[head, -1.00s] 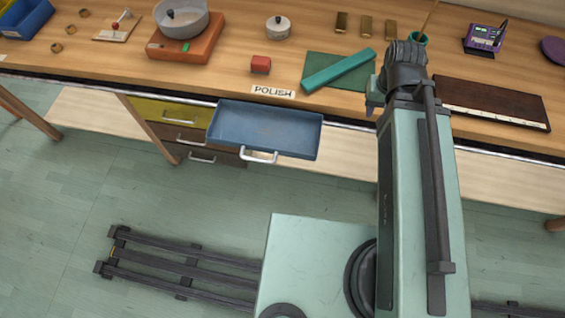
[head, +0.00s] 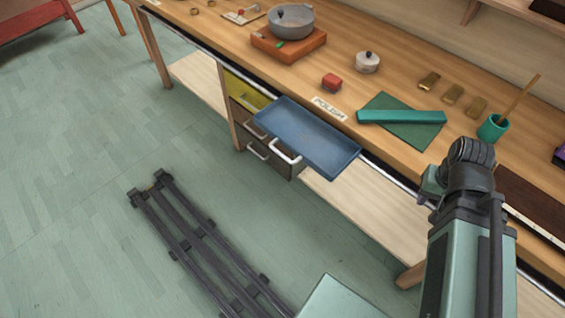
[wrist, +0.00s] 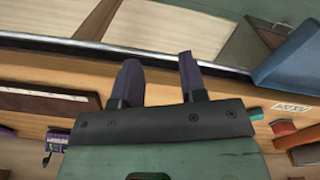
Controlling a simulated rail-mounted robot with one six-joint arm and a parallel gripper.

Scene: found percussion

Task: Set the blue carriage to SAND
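The blue carriage (head: 305,138), a shallow blue tray with a pale handle, hangs out from the bench's front edge beside the POLISH label (head: 329,108). It also shows in the wrist view (wrist: 288,62) at the right edge, partly cut off. No SAND label is visible. My gripper (head: 424,196) is by the bench's front edge, right of the carriage and apart from it, mostly hidden by my arm in the head view. In the wrist view my gripper (wrist: 158,62) has its two purple fingers spread, with nothing between them.
Yellow and brown drawers (head: 247,92) sit under the bench left of the carriage.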

